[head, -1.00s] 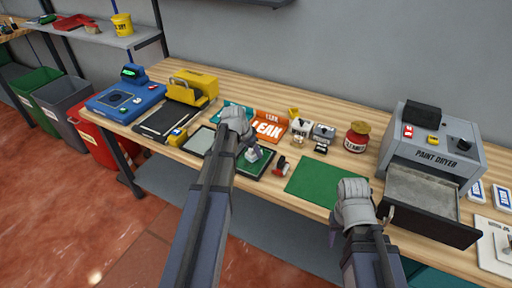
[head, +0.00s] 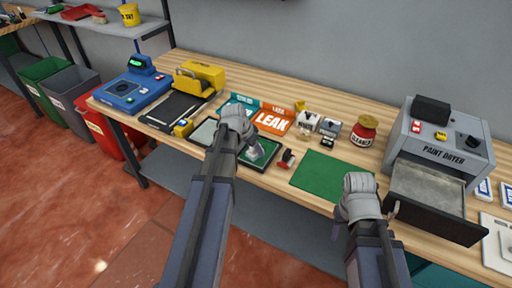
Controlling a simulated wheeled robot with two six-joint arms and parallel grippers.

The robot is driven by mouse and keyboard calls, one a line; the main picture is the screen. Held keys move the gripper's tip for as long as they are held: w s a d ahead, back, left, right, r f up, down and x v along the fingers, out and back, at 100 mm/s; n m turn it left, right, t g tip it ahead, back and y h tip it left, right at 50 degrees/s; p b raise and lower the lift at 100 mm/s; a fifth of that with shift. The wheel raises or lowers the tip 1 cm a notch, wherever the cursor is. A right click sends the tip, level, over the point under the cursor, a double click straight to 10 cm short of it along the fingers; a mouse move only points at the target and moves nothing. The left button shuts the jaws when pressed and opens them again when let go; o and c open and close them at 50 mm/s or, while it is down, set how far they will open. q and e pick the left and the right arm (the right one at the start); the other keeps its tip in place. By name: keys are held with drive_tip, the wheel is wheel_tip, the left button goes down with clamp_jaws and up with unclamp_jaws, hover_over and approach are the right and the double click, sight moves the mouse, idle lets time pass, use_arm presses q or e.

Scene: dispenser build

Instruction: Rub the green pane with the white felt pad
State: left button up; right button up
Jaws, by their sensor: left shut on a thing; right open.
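The green pane (head: 268,157) lies flat in a dark frame near the front edge of the bench. My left gripper (head: 247,140) is over it, shut on a pale grey-white piece that looks like the white felt pad (head: 256,152). The pad is at the pane's surface or just above it; I cannot tell whether they touch. My gripper and forearm hide the pane's left part. My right gripper (head: 361,185) is open and empty, in front of the right side of the plain green mat (head: 322,174).
A pale framed pane (head: 205,132) lies left of my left gripper. A small red-and-black tool (head: 287,158) lies right of the green pane. Orange LEAK sign (head: 273,119), cleaner jar (head: 363,132) and small boxes stand behind. The paint dryer's open drawer (head: 433,204) juts out at right.

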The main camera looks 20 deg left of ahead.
sight(252, 155)
use_arm(q)
drive_tip(key=shift+s+a, duration=0.1)
drive_tip(key=shift+s, duration=1.4)
drive_tip(key=shift+f, duration=0.1)
drive_tip(key=shift+w, duration=1.65)
drive_tip(key=shift+w+d, duration=0.2)
drive_tip(key=shift+w, duration=1.2)
